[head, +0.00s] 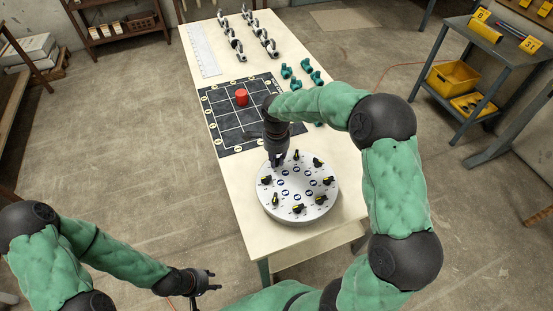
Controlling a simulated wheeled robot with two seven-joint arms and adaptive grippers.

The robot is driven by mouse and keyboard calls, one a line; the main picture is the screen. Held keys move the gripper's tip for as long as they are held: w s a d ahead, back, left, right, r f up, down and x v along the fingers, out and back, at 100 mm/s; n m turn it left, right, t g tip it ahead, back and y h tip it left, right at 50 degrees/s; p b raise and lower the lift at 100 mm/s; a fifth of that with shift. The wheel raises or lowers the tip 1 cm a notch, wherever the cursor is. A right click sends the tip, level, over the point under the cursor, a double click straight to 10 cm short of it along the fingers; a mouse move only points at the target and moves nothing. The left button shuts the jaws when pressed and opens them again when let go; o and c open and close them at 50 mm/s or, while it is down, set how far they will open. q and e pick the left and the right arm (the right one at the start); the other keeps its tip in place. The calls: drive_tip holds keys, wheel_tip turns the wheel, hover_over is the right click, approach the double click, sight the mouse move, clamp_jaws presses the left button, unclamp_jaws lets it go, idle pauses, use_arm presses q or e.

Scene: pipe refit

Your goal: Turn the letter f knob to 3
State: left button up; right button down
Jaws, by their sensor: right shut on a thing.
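A round grey-white dial plate (297,185) lies on the near part of the table. Several black knobs with yellow marks stand in a ring on it, such as one at its right (328,181) and one at its front (299,208). The letters and numbers are too small to read, so I cannot tell which knob is f. My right gripper (277,162) points down at the plate's back-left rim and is shut on a knob, which its fingers hide. My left gripper (212,281) is open and empty, low at the left, off the table.
Behind the plate lies a dark grid mat (231,138) with a red cylinder (241,97) on it. Green fittings (304,66), metal-and-black parts (268,43) and a white ruler strip (203,50) lie on the far table (226,187). A cart with yellow bins (453,76) stands right.

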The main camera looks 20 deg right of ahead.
drive_tip(key=c, duration=1.1)
unclamp_jaws()
drive_tip(key=shift+c, duration=0.2)
drive_tip(key=shift+r, duration=0.1)
wheel_tip(320, 180, up, 12)
